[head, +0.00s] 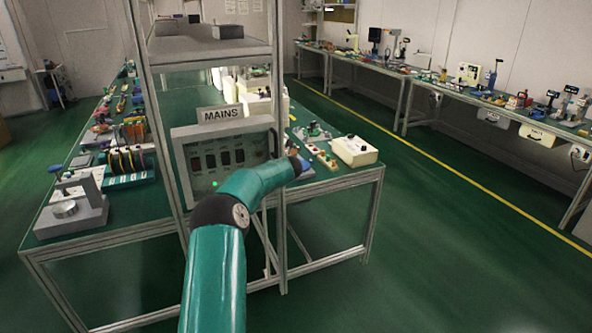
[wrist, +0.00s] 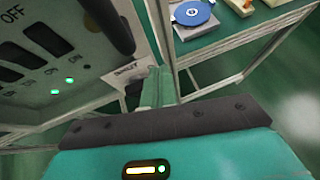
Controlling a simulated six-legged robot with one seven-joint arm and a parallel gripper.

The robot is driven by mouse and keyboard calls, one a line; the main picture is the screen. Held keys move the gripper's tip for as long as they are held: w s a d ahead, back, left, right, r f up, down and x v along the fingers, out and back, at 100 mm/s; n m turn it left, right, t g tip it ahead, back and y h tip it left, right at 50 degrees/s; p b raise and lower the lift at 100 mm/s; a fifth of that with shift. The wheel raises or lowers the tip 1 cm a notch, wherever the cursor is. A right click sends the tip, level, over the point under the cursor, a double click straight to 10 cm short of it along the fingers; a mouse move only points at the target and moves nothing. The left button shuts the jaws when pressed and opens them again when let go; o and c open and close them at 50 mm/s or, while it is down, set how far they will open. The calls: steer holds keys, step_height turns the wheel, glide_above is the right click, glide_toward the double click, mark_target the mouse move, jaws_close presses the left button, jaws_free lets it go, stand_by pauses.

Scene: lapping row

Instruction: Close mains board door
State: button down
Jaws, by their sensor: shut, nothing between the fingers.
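The mains board (head: 225,157) is a grey box under a MAINS sign (head: 222,113), fixed to the bench frame. Dark switches and a green light show on its front. The wrist view shows its panel (wrist: 28,75) close up at left, with OFF markings and green lights. A dark bar-like handle (wrist: 108,25) stands out at its right side, above a small label reading SHUT (wrist: 128,68). I cannot tell how far the door stands from its frame. My gripper (head: 296,163) is shut and empty, just right of the board; its fingers are hard to make out.
A metal bench post stands left of the board. On the bench to the right are a white box (head: 354,151) and small parts. A blue disc (wrist: 193,13) lies on the bench in the wrist view. The green floor (head: 440,250) at right is clear.

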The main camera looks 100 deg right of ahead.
steer(key=s+v, duration=0.2)
steer(key=v, duration=0.7)
steer(key=shift+a+r, duration=0.2)
steer(key=shift+r, duration=0.1)
steer(key=shift+s, duration=0.1)
